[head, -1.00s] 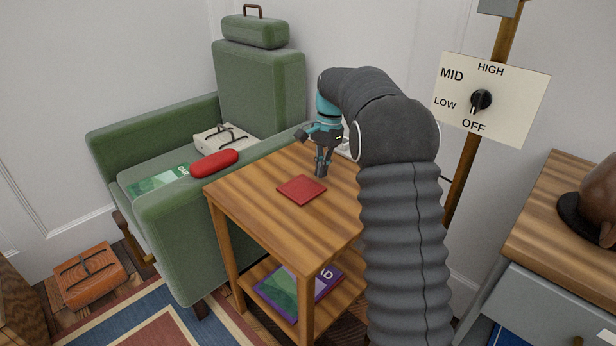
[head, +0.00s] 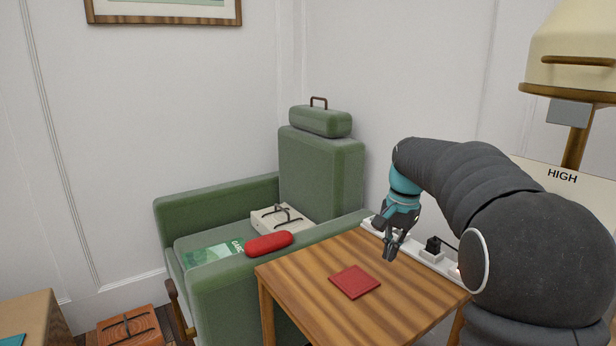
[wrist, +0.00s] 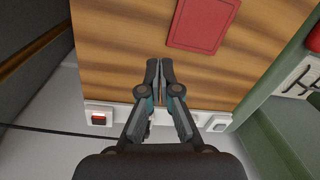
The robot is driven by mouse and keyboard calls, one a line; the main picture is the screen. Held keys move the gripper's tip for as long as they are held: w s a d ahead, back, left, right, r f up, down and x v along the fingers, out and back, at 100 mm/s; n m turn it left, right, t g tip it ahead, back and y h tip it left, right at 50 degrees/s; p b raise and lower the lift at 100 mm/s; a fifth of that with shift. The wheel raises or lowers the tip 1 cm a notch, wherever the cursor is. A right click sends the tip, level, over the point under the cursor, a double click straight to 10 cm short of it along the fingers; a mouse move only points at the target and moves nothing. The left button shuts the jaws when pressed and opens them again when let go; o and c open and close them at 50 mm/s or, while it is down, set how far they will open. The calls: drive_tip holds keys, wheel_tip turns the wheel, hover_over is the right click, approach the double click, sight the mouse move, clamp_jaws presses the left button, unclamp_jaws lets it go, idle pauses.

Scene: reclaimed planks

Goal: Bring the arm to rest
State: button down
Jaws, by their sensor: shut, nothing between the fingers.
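My gripper (head: 390,254) hangs above the back part of the small striped wooden table (head: 400,305), with its fingers pointing down. In the wrist view my gripper (wrist: 160,62) has its two fingertips together with nothing between them. My arm is bent over from the right side of the head view. A flat red square (head: 354,281) lies on the table to the left of my gripper and apart from it. The red square also shows in the wrist view (wrist: 203,22).
A white power strip (head: 436,260) with a black plug (head: 433,246) runs behind the table. A green armchair (head: 213,293) stands left, holding a red case (head: 269,243), a white box (head: 270,221) and a green magazine (head: 205,257). A lamp (head: 580,60) stands at right.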

drive_tip(key=s+a+f+n+t, duration=0.1)
drive_tip(key=s+n, duration=0.1)
drive_tip(key=s, duration=0.8)
drive_tip(key=s+a+n+t, duration=0.1)
drive_tip(key=s+n+t, duration=0.1)
drive_tip(key=s, duration=0.8)
drive_tip(key=s+a+f+n+t+h, duration=0.1)
drive_tip(key=s+n, duration=0.3)
drive_tip(key=s, duration=0.6)
drive_tip(key=shift+s+a+f+t, duration=0.15)
drive_tip(key=shift+s+f+t, duration=0.2)
drive_tip(key=shift+t, duration=0.15)
